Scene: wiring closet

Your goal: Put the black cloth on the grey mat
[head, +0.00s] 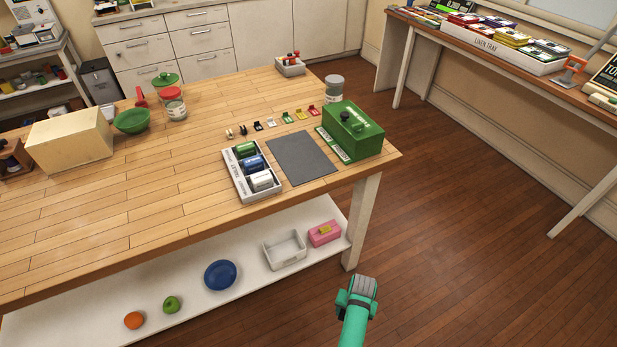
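The grey mat (302,158) lies flat and bare near the front right corner of the wooden table. I cannot make out a black cloth for certain. A small black item (258,126) stands in a row of small coloured pieces behind the mat, but it looks more like a clip than a cloth. My gripper (365,284) is low in front of the table, right of its front leg and over the floor, away from the mat. Its fingertips are too small and turned away to tell if they are open.
A tray with green, blue and white rolls (236,178) stands left of the mat. A green box with a black knob (362,137) and a grey can (334,84) stand right of and behind it. A linen tray (491,42) with coloured packets is on the right bench. Open floor lies between.

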